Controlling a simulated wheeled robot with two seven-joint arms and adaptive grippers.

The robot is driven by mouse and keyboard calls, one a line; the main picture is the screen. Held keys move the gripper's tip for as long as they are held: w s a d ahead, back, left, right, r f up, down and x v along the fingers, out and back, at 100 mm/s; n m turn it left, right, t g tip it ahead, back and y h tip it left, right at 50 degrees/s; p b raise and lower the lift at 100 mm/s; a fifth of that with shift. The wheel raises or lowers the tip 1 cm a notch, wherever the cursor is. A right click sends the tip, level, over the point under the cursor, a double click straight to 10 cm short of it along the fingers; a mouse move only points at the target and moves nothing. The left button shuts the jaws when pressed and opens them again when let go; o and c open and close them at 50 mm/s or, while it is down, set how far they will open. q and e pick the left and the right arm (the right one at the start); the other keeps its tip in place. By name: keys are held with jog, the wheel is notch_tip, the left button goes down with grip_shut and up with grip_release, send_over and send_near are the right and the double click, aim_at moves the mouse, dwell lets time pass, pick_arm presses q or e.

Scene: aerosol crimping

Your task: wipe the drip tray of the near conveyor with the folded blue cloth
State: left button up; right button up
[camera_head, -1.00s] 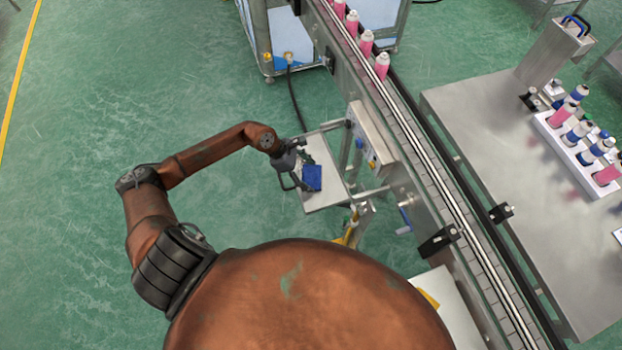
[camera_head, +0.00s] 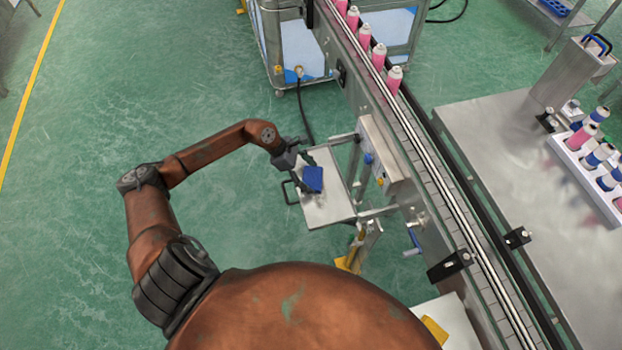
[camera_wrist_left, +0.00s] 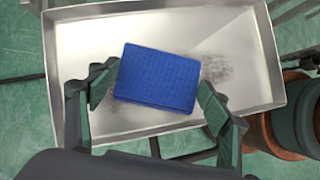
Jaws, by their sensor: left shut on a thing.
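The folded blue cloth (camera_head: 313,180) is held by my left gripper (camera_head: 306,171) over the drip tray (camera_head: 328,208). In the left wrist view the cloth (camera_wrist_left: 158,78) sits between the two fingers of my left gripper (camera_wrist_left: 155,95), which are shut on its sides. The tray (camera_wrist_left: 85,50) is a shallow metal pan with raised walls, and a grey smudge (camera_wrist_left: 214,68) shows on its floor just right of the cloth. I cannot tell whether the cloth touches the tray floor. My right gripper is not in view.
The near conveyor (camera_head: 435,195) runs along the tray's right side and carries pink cans (camera_head: 394,79). A control box (camera_head: 382,155) hangs between them. A steel table (camera_head: 500,150) with a can rack (camera_head: 585,175) stands at the right. The green floor to the left is open.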

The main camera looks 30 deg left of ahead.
aim_at(309, 170)
pick_arm(q)
jog(key=shift+w+a+f+b, duration=0.2)
jog(key=shift+w+a+b, duration=0.6)
jog(key=shift+a, duration=0.05)
jog(key=shift+w+a+r, duration=0.15)
jog(key=shift+w+a, duration=0.1)
jog(key=shift+a, duration=0.05)
jog(key=w+a+b, duration=0.2)
jog(key=b, duration=0.1)
jog(key=shift+a, duration=0.15)
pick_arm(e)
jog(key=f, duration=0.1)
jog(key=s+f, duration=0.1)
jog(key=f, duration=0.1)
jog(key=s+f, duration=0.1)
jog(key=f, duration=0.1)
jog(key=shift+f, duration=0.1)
